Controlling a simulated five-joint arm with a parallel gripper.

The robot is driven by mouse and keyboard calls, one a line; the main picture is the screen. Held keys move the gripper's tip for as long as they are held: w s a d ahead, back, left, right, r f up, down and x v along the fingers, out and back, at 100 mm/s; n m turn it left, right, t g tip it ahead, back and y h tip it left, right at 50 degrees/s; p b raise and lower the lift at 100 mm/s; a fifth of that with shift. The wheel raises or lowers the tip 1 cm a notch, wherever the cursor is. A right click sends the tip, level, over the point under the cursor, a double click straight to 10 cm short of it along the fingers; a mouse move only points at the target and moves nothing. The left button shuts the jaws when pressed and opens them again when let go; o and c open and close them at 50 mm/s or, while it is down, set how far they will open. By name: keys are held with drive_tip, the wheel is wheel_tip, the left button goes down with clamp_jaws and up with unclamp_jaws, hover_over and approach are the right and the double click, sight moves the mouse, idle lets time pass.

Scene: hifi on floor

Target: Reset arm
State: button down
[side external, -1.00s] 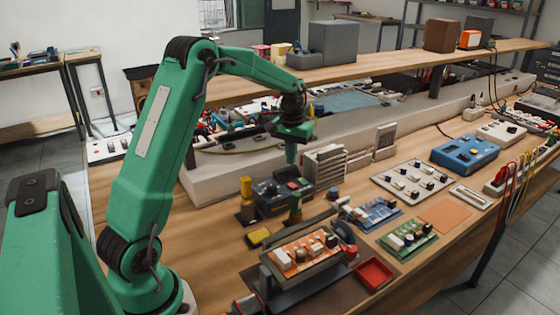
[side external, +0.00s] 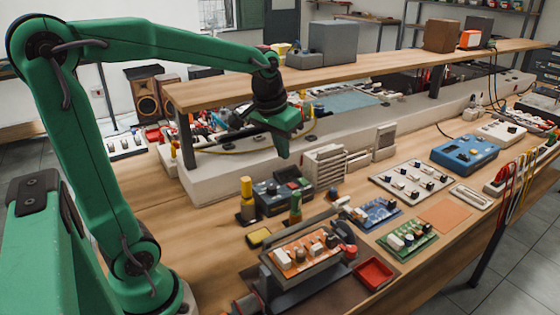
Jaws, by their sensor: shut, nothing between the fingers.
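My gripper (side external: 283,152) is a green tool at the end of my green arm. It is shut and empty, pointing down in the air above the workbench (side external: 160,200). In the picture it shows in front of the bench's raised back ledge, a little left of a white slatted block (side external: 325,165) and above a dark device (side external: 280,192). It appears apart from both. My upper arm leans back to the left and my forearm reaches right.
A wooden shelf (side external: 400,62) runs above the back of the bench. In front stand an orange board on a holder (side external: 300,255), a green board (side external: 408,238), a red tray (side external: 374,272) and a blue device (side external: 465,152). The bench's left part is clear.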

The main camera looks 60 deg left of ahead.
drive_tip(key=s+d+m+t, duration=0.1)
drive_tip(key=s+d, duration=0.2)
drive_tip(key=s, duration=0.3)
drive_tip(key=s+d+m+t, duration=0.1)
drive_tip(key=s+d, duration=0.2)
drive_tip(key=s, duration=0.4)
drive_tip(key=shift+d+f+m+t+h, duration=0.3)
drive_tip(key=shift+d+f+m, duration=0.05)
drive_tip(key=shift+f+m, duration=0.05)
